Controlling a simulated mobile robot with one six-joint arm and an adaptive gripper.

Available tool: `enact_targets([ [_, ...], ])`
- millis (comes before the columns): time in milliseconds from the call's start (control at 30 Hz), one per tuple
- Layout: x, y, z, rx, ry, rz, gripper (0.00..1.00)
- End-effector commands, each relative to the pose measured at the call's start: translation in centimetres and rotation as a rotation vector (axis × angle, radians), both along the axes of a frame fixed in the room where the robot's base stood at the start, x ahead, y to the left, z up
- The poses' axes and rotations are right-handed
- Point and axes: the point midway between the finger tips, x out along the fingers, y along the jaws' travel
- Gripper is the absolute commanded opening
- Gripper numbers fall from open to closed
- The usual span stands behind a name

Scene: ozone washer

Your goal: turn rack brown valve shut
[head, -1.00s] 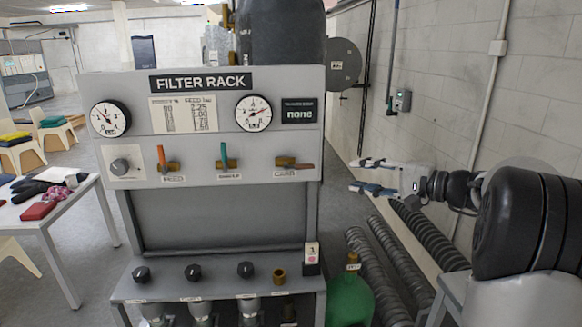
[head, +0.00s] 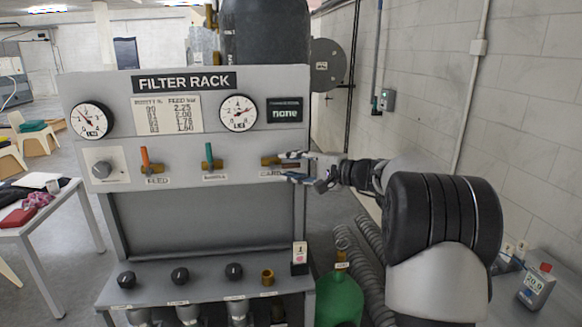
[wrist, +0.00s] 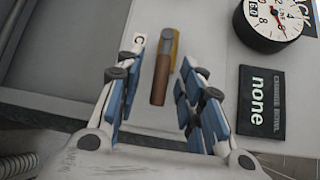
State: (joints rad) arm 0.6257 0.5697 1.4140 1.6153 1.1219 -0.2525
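The brown valve is the rightmost of three on the filter rack (head: 150,187). Its brass body (head: 267,161) shows in the head view, with the handle partly hidden by my gripper (head: 292,167). In the wrist view, the brown handle (wrist: 160,82) extends from the brass body (wrist: 174,48) and lies between the blue-padded fingers of my gripper (wrist: 163,55). The fingers are open, with a gap on both sides of the handle. In the head view, the orange valve handle (head: 145,156) and the green one (head: 209,152) stand upright.
Two gauges (head: 91,120) (head: 238,113) and a "none" sign (head: 285,111) are above the valves. Black knobs (head: 180,275) line the lower shelf. A green cylinder (head: 338,302) and ribbed hoses (head: 368,240) stand right of the rack, near the block wall (head: 430,90).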

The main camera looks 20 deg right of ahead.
Motion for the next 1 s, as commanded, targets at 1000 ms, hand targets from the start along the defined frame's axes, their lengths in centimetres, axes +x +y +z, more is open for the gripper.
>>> enact_targets([
  [1000, 0.49, 0.34, -0.08, 0.0, 0.0, 0.001, 0.0],
])
